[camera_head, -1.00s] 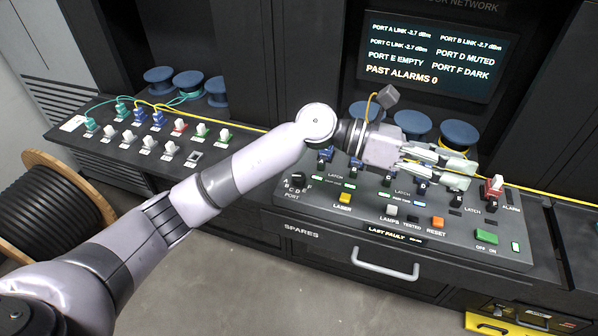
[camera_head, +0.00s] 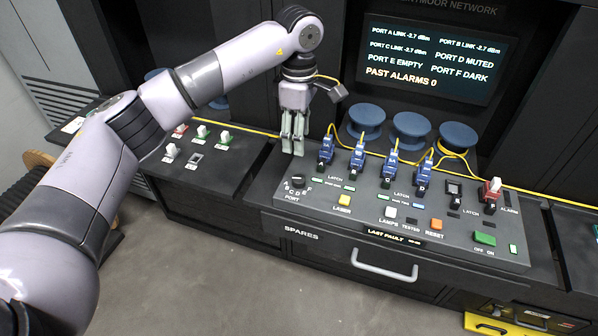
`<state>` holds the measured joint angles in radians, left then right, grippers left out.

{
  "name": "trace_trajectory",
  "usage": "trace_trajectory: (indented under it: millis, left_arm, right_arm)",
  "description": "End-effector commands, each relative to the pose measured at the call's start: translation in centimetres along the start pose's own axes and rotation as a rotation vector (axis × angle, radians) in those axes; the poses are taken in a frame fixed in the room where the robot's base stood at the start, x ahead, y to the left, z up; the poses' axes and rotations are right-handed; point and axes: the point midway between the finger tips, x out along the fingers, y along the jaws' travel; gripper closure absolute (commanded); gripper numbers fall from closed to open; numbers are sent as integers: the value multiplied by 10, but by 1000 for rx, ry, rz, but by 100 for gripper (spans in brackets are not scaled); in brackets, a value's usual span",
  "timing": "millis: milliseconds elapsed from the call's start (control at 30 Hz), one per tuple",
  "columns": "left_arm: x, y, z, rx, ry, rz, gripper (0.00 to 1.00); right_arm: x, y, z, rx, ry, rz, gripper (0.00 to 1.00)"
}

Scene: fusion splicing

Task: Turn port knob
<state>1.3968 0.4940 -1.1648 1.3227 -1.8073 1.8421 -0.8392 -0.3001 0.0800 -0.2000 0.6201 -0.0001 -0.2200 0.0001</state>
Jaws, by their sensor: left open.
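The port knob (camera_head: 298,181) is a round black dial at the left end of the sloped grey control panel (camera_head: 330,213), with port letters and the label PORT below it. My left gripper (camera_head: 293,150) points down just above and behind the knob, near the panel's top left edge. Its fingers are close together, with a narrow gap and nothing seen between them. It appears apart from the knob. My right gripper is not in view.
Blue connectors with yellow cables (camera_head: 357,158) stand in a row right of the knob. A yellow button (camera_head: 344,200) is near it. Blue spools (camera_head: 410,125) are behind. A screen (camera_head: 437,58) shows port states.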

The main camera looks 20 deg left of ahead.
Motion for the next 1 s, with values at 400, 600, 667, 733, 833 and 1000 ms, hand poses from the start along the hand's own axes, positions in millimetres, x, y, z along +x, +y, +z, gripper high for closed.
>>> trace_trajectory:
  millis: [400,600,667,733,833,1000]
  left_arm:
    - [89,-1,1,0,-2,-5,51]
    - [118,-1,1,0,-1,-2,51]
    - [123,-1,1,0,-1,-1,51]
    - [127,0,1,0,-2,-1,51]
    - [130,0,1,1,-2,0,51]
    - [130,0,1,1,-2,0,51]
  right_arm:
    - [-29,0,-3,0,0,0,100]
    - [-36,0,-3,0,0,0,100]
    - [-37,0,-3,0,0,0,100]
    - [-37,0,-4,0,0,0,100]
    - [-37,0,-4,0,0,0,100]
    - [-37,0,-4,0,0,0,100]
